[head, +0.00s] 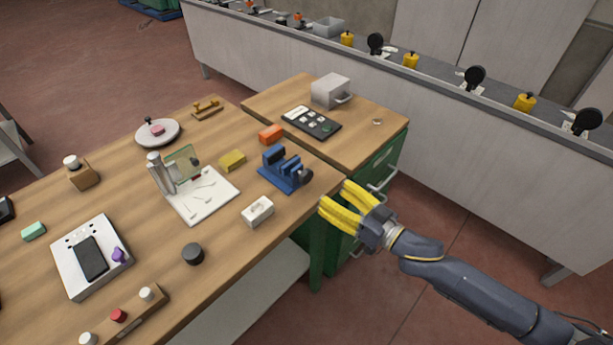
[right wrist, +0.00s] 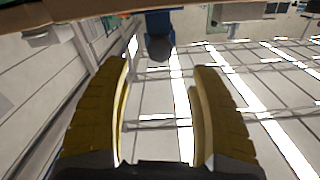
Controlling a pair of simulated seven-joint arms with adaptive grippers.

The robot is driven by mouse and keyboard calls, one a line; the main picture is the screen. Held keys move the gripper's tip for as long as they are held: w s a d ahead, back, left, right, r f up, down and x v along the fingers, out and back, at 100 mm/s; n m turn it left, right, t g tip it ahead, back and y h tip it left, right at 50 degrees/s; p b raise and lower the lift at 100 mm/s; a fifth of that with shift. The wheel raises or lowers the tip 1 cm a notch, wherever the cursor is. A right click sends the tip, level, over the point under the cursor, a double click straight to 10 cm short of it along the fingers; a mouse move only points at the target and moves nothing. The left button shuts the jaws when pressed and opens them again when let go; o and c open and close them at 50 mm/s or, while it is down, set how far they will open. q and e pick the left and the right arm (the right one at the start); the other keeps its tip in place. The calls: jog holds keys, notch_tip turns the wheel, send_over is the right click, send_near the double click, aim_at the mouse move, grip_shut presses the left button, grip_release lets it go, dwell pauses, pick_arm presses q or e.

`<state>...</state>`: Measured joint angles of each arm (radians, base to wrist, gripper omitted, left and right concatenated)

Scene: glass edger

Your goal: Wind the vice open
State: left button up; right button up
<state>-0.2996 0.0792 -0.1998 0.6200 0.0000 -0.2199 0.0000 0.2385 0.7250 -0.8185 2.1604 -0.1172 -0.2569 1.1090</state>
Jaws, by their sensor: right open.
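The blue vice (head: 278,172) stands on the wooden bench near its right edge. A dark round part (head: 305,177) shows on its right side, facing my right gripper. My right gripper (head: 335,198), with yellow fingers, is open and empty. It is just off the bench edge, to the right of the vice and apart from it. In the right wrist view the vice (right wrist: 158,20) shows at the top, with its dark round end (right wrist: 160,47) beyond and between the fingertips (right wrist: 163,70). I cannot tell how wide the vice jaws are. My left gripper is not in view.
A white box (head: 258,211), a yellow block (head: 232,160) and an orange block (head: 271,134) are near the vice. A white board with a glass pane (head: 182,163) stands further left. A green drawer cabinet (head: 375,178) adjoins the bench. Open floor lies to the right.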

aim_at(309, 178)
jog(key=x, duration=1)
jog(key=c, duration=1.3)
jog(key=shift+n, duration=0.3)
